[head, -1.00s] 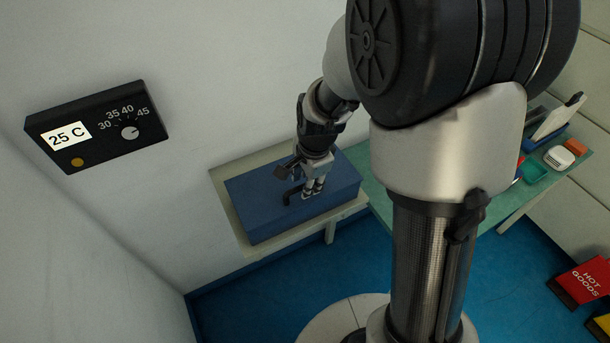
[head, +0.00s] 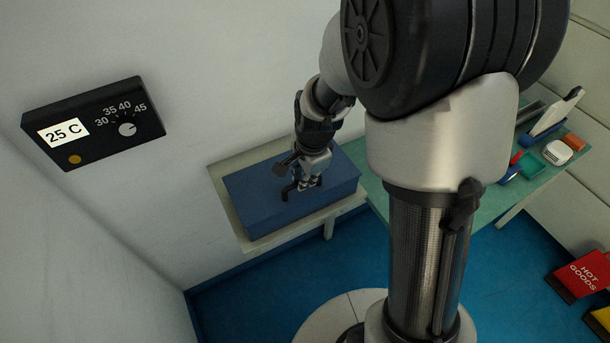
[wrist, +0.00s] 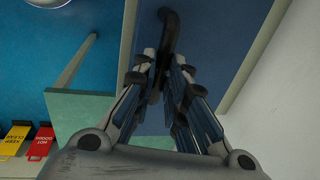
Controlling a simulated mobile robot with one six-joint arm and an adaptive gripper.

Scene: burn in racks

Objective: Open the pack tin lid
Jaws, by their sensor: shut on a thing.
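The pack tin (head: 262,208) is a blue box on a small pale table at the left, by the wall. Its lid (head: 335,180) lies flat on top and looks closed. A dark curved handle (head: 286,191) stands on the lid; it also shows in the wrist view (wrist: 169,38), running down between my fingers. My gripper (head: 305,184) is over the lid, and in the wrist view my gripper (wrist: 163,85) is shut on the handle. The fingers hide part of the handle.
A black control box (head: 95,122) reading 25 C is on the wall. A green table (head: 480,222) at the right holds several small items. Red (head: 583,274) and yellow signs stand on the blue floor. The pale table (head: 243,236) shows a narrow free rim.

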